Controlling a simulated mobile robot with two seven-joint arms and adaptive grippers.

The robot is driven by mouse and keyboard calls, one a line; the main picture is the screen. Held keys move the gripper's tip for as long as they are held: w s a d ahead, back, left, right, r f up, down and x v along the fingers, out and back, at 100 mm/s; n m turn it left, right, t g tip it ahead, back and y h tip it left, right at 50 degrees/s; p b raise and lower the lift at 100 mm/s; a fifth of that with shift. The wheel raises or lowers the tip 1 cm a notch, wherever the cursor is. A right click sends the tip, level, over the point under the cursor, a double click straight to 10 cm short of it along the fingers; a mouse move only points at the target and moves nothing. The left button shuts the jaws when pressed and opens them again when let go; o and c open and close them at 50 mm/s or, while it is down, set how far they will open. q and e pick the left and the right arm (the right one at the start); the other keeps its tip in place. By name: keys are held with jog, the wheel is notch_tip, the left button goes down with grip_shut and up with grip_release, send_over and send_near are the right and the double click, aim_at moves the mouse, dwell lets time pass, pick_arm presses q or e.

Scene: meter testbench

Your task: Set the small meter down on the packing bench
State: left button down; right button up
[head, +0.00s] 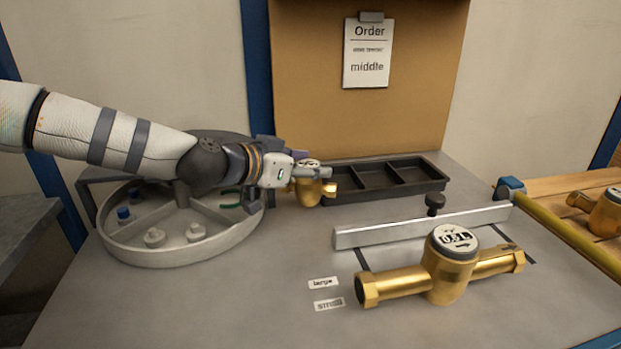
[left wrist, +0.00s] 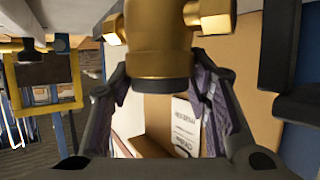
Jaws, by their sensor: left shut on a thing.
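The small brass meter (head: 309,188) is held in my left gripper (head: 300,174), in front of the near left end of the black tray. In the left wrist view the meter's brass body (left wrist: 160,40) sits between the two fingers (left wrist: 165,95), which are shut on it. The gripper hides part of the meter in the head view. The grey bench (head: 290,240) lies below; I cannot tell whether the meter touches it. A larger brass meter (head: 453,265), marked 0.5L on its face, lies on the bench at the front right. My right gripper is not in view.
A round grey divided tray (head: 180,256) with small fittings stands under my left arm. A black compartment tray (head: 385,177) and a metal rail (head: 420,226) lie to the right. Labels "large" (head: 323,283) and "small" (head: 329,305) are on the bench. An order sheet (head: 367,54) reads "middle".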

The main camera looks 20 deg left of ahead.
pick_arm(q)
notch_tip(320, 180, down, 3)
jog(key=shift+r, duration=0.3)
jog(key=shift+f, duration=0.15)
jog(key=c, duration=1.1)
grip_release()
jog(key=shift+s, duration=0.1)
